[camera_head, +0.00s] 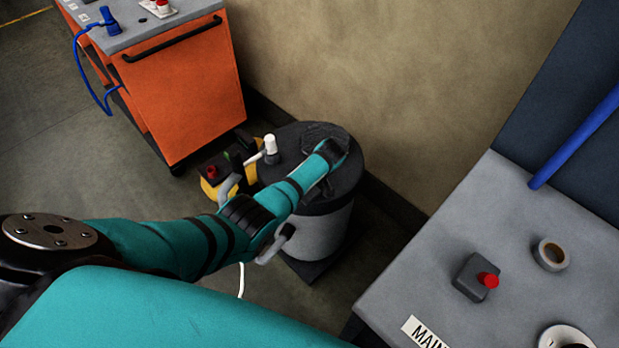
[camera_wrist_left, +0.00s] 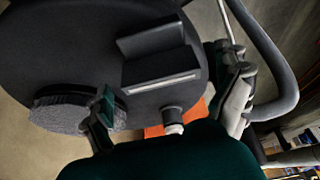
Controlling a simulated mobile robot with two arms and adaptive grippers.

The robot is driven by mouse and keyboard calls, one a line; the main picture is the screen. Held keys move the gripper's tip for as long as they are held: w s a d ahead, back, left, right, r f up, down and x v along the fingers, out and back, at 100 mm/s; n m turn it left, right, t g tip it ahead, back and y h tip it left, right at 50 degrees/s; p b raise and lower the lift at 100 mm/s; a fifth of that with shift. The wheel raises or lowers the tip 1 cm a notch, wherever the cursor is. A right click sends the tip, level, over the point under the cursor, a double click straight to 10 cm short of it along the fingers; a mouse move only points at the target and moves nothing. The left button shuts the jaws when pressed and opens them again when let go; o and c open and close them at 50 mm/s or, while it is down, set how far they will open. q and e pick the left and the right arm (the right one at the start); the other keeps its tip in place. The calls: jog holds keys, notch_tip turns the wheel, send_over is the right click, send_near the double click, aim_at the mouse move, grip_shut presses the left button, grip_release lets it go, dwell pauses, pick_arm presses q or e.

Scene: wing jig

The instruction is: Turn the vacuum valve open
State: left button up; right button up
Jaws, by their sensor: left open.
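The vacuum unit is a grey drum (camera_head: 320,230) with a round black lid on the floor by the wall. On the lid's left side stands a short dark fitting with a white top (camera_head: 269,145), with a pale lever (camera_head: 252,158) beside it; this looks like the valve. In the left wrist view a dark, pale-tipped fitting (camera_wrist_left: 172,118) shows at the lid's edge, just above my teal wrist. My left gripper (camera_wrist_left: 172,84) is open, its fingers wide apart over the lid with nothing between them gripped. In the head view my left arm reaches over the drum and hides its fingertips. My right gripper is out of view.
A dark block (camera_wrist_left: 160,65) and a grey textured disc (camera_wrist_left: 72,112) sit on the lid. A thick grey hose (camera_wrist_left: 268,60) curves past the right finger. An orange cart (camera_head: 190,90) stands left; a grey table (camera_head: 510,230) with a red-button box (camera_head: 474,278) is right.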

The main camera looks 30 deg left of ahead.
pick_arm(q)
jog(key=v, duration=1.2)
jog(key=shift+a+f, duration=0.1)
jog(key=shift+a, duration=0.05)
jog(key=s+d+f+m+h, duration=0.1)
jog(key=s+f+m, duration=0.4)
jog(key=s+f, duration=0.6)
jog(key=s+f+m+h, duration=0.3)
jog(key=s+f, duration=0.5)
jog(key=f, duration=0.8)
jog(key=s+f+m, duration=0.3)
jog(key=s, duration=0.7)
jog(key=s+f+m, duration=0.3)
jog(key=s+f, duration=0.1)
jog(key=s, duration=0.6)
jog(key=s+f+m, duration=0.3)
jog(key=s+f, duration=0.1)
jog(key=s, duration=0.6)
jog(key=shift+s+a+f, duration=0.15)
jog(key=shift+s+a, duration=0.05)
jog(key=shift+s, duration=0.05)
